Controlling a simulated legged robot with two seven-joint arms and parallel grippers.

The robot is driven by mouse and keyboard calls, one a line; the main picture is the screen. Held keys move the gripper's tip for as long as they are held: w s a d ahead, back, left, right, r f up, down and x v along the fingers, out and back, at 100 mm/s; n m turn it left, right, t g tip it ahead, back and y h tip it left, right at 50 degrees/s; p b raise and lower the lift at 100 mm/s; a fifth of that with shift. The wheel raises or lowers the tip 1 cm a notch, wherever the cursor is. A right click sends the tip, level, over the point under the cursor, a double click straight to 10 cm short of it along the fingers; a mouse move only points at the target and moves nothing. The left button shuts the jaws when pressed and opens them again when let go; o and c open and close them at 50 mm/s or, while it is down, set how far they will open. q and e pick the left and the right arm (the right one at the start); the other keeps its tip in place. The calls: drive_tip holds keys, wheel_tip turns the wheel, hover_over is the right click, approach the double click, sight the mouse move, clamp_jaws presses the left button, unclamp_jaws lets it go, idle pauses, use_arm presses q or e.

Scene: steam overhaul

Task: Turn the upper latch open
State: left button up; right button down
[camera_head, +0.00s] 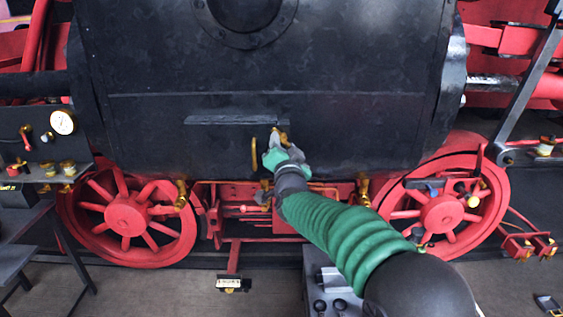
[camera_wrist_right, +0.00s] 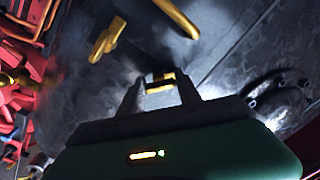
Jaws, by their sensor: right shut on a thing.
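The black boiler casing (camera_head: 270,85) fills the middle of the head view. A brass latch (camera_head: 283,133) shows partly at the tip of my right gripper (camera_head: 277,147), higher than the other brass handle. In the right wrist view, the two fingers of my right gripper (camera_wrist_right: 161,92) are closed around a small brass piece (camera_wrist_right: 160,77) of this upper latch. The rest of it is hidden by the gripper. A second brass handle (camera_head: 254,154) stands upright just left of the gripper, apart from it. My left gripper is not in view.
A dark ledge (camera_head: 235,120) juts from the casing just above the latches. Red wheels (camera_head: 126,214) stand below on both sides, with brass valves (camera_head: 182,195) between them. A gauge panel (camera_head: 40,140) is at the left.

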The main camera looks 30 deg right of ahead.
drive_tip(key=m+b, duration=0.4)
drive_tip(key=m, duration=0.1)
drive_tip(key=m+h+b, duration=0.1)
drive_tip(key=m+b, duration=0.3)
drive_tip(key=m, duration=0.1)
drive_tip(key=shift+s+f+m+h, duration=0.1)
drive_tip(key=shift+f+m+h, duration=0.1)
drive_tip(key=shift+m+h, duration=0.15)
drive_tip(key=shift+g, duration=0.3)
drive_tip(key=c, duration=1.2)
unclamp_jaws()
drive_tip(key=o, duration=0.4)
drive_tip(key=shift+s+r+m, duration=0.1)
drive_tip(key=shift+s+m, duration=0.1)
drive_tip(key=shift+m, duration=0.05)
drive_tip(key=shift+c, duration=0.2)
drive_tip(key=shift+d, duration=0.1)
